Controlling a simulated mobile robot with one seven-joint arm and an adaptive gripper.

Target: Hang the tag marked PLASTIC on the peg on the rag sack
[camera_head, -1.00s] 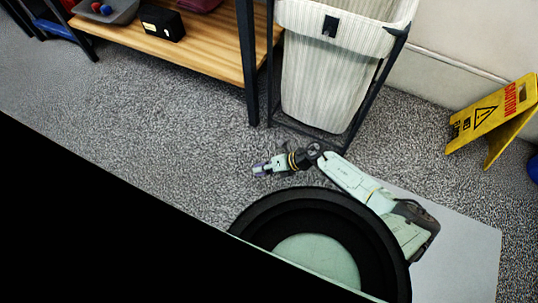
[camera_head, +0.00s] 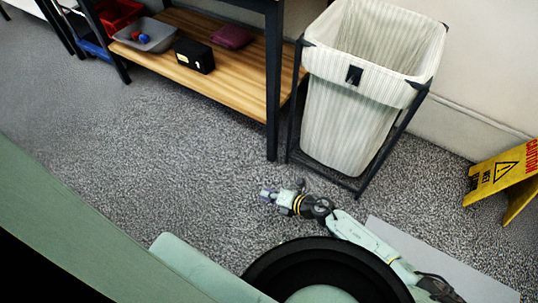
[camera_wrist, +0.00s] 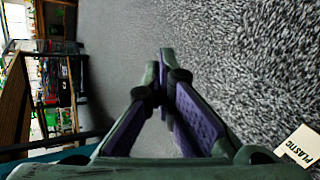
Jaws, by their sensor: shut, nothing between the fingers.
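The rag sack (camera_head: 345,130) is a pale striped bag in a black frame, right of centre in the head view. A small black fitting (camera_head: 354,75), perhaps the peg, is on its front near the rim. The tag marked PLASTIC (camera_wrist: 300,147) is a cream card at the lower right edge of the wrist view, partly cut off, against the grey carpet. I cannot make out the tag in the head view. My gripper (camera_head: 266,193) is low over the carpet, left of the sack. Its purple-lined fingers (camera_wrist: 166,62) are shut and empty, apart from the tag.
A wooden shelf (camera_head: 235,80) with dark posts stands left of the sack. It holds a grey bin (camera_head: 147,36), a black box (camera_head: 194,56) and a maroon item (camera_head: 232,36). A yellow caution sign (camera_head: 495,175) stands at the right. Carpet in front is clear.

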